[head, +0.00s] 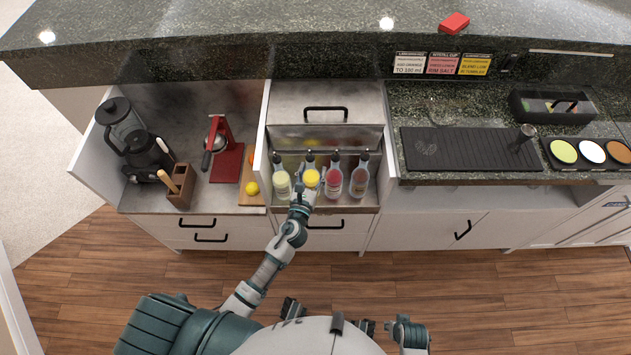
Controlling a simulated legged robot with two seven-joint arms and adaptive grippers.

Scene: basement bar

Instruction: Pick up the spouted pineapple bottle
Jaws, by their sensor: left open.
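Several spouted bottles stand in a row in an open steel-lined bay below the counter. The bright yellow bottle (311,177), second from the left, fits pineapple by its colour; no label is readable. A pale yellow bottle (282,184) stands to its left. My right gripper does not show clearly.
To the left, a blender (122,124), red juicer (226,160), wooden block (181,186) and lemon (252,188) stand on a low counter. A black mat (470,149) lies on the counter to the right.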

